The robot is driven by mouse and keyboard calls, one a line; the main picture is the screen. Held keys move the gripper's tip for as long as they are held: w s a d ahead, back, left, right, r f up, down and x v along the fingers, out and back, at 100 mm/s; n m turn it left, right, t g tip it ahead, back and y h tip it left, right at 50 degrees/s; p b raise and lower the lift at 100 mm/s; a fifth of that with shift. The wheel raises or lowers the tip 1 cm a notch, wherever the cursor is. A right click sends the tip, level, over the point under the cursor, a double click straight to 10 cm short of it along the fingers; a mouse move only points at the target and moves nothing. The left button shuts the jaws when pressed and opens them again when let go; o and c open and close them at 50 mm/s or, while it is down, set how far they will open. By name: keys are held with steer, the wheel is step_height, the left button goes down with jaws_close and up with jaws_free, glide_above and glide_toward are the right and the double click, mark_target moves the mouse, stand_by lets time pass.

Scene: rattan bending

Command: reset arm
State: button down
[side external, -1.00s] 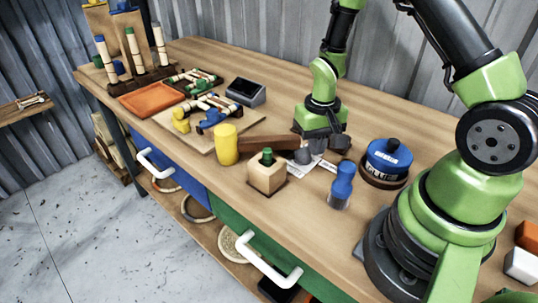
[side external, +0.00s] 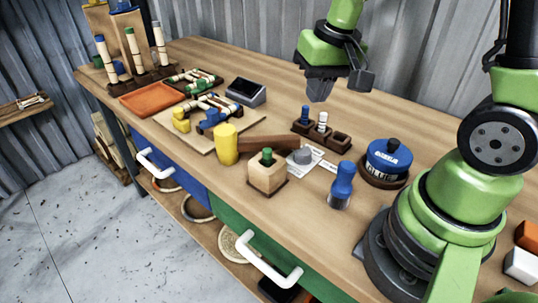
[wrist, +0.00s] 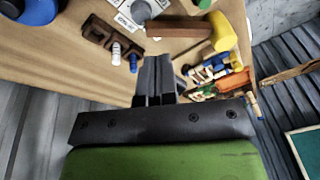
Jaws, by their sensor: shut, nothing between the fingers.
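My gripper (side external: 320,90) hangs in the air above the back part of the workbench, with its fingers pointing down. Its dark fingers are shut with nothing between them. In the wrist view the closed fingertips (wrist: 155,70) show against the wooden bench top. A dark brown holder (side external: 322,132) stands on the bench below my gripper and to the front, apart from it. A blue peg and a white peg stand in the holder, and it also shows in the wrist view (wrist: 97,31).
A mallet with a yellow head (side external: 227,145), a wooden block with a green top (side external: 267,172), a blue-capped bottle (side external: 342,185) and a blue glue pot (side external: 388,160) stand along the front. An orange tray (side external: 153,99) lies left.

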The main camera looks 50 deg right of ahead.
steer(key=s+a+r+n+t+y, duration=0.1)
steer(key=s+a+r+t, duration=0.3)
steer(key=s+r, duration=0.7)
steer(key=shift+a+r+n+t+y, duration=0.3)
steer(key=shift+a+y, duration=0.2)
steer(key=shift+a, duration=0.85)
steer(key=shift+s, duration=0.1)
